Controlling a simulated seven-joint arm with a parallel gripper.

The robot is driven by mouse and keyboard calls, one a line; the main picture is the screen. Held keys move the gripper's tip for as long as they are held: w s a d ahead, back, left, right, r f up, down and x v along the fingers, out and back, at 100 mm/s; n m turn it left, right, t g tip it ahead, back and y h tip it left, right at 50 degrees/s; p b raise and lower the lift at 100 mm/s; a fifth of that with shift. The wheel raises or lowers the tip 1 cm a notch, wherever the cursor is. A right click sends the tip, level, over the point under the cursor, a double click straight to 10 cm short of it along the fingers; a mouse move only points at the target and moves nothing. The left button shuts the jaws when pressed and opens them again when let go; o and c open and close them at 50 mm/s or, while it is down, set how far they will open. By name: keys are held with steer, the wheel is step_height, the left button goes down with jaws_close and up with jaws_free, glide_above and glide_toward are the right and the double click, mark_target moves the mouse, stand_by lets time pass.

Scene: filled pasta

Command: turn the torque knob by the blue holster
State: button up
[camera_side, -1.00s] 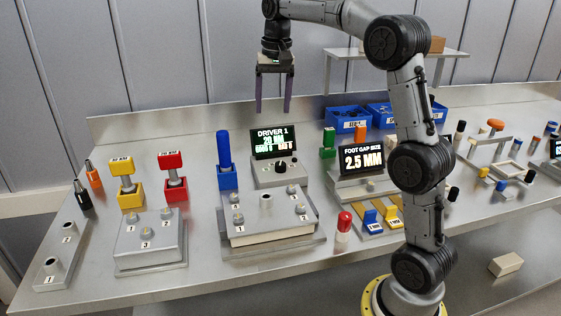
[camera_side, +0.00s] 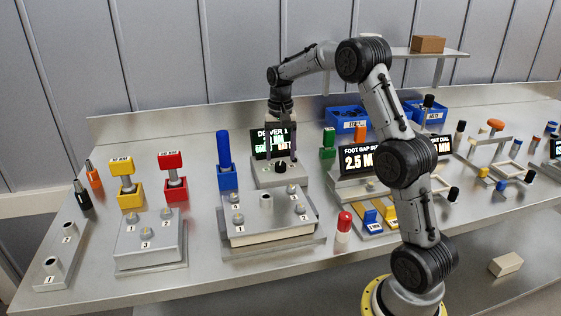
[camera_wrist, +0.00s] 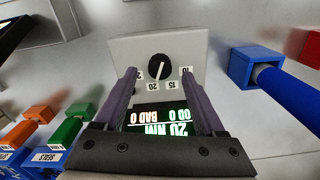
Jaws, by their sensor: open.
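The black torque knob (camera_side: 280,167) sits on the grey driver box (camera_side: 290,176), below the lit driver display (camera_side: 260,145). In the wrist view the knob (camera_wrist: 158,67) has a white pointer line and number labels around it, including 15 and 20. The display (camera_wrist: 165,122) there reads 20 NM, upside down. The blue holster (camera_side: 228,178) stands just left of the box with a blue tool upright in it; it also shows in the wrist view (camera_wrist: 240,66). My gripper (camera_side: 281,160) points down with its fingers open on either side of the knob, apart from it. Whether they reach knob height is unclear.
A grey fixture block (camera_side: 268,215) with numbered studs stands in front of the driver box. A foot-gap display (camera_side: 358,160) stands to the right, near a green tool (camera_side: 328,142). Red (camera_side: 175,190) and yellow (camera_side: 130,195) holsters stand further left.

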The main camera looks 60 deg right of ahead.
mark_target(280, 163)
steer(key=shift+f, duration=1.65)
jaws_close()
